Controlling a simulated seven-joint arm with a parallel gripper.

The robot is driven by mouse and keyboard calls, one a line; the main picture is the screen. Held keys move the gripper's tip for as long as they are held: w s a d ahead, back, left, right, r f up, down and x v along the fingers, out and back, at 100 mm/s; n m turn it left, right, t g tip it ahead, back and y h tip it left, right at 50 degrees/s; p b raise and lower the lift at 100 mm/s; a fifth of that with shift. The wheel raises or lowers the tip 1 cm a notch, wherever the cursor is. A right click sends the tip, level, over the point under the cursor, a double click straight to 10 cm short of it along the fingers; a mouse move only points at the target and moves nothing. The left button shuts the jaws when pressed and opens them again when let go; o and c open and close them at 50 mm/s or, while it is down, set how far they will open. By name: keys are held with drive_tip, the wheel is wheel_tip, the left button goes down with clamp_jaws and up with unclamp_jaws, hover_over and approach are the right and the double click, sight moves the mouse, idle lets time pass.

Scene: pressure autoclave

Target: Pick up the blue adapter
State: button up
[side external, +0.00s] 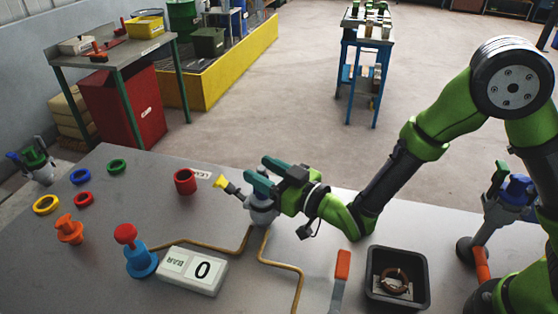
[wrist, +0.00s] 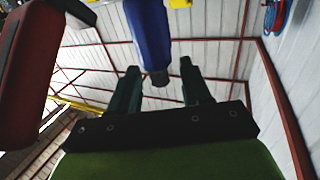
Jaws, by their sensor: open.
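The piece that best fits the blue adapter (side external: 141,262) stands upright on the grey table in the side view, a blue flanged body with a red knob above it. My gripper (side external: 262,177) is to its upper right, apart from it, over a grey fitting with a yellow nozzle (side external: 228,187). In the wrist view my gripper (wrist: 161,80) has its two dark green fingers spread. A blue cylindrical part (wrist: 150,38) with a dark tip shows between and beyond them; I cannot tell which object it is. A large red part (wrist: 25,70) is at left.
A black tray (side external: 398,292) is at front right.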

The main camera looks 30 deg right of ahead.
drive_tip(key=shift+w+a, duration=0.2)
drive_tip(key=shift+w, duration=0.25)
clamp_jaws()
